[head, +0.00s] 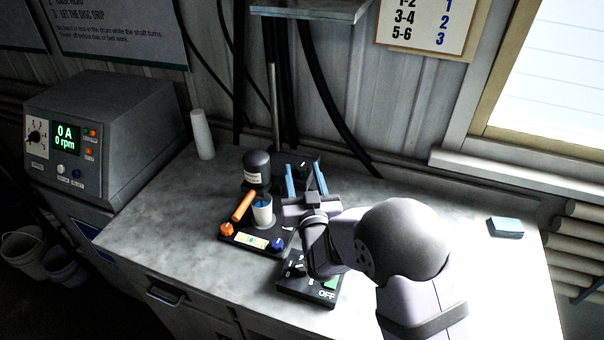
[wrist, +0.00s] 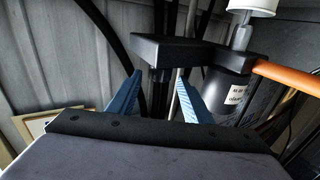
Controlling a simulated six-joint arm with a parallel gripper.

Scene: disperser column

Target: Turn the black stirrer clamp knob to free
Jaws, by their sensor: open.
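The disperser column stands on the bench, with a steel rod (head: 274,105), a black stirrer motor (head: 257,163) and a white cup (head: 263,212) below it. A black block (head: 301,158) sits to the motor's right; it seems to be the wide dark block (wrist: 165,48) ahead of my fingers in the wrist view. I cannot make out the clamp knob for certain. My gripper (head: 303,168) is open, its two blue fingers apart and reaching toward that block. In the wrist view my gripper (wrist: 158,77) has nothing clearly held between its fingertips.
An orange handle (head: 243,205) sticks out left of the cup. The base carries an orange knob (head: 227,230) and a blue knob (head: 277,245). A black switch box (head: 318,293) marked OFF lies in front. A grey power unit (head: 100,125) reads 0 rpm. The bench's right is mostly clear.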

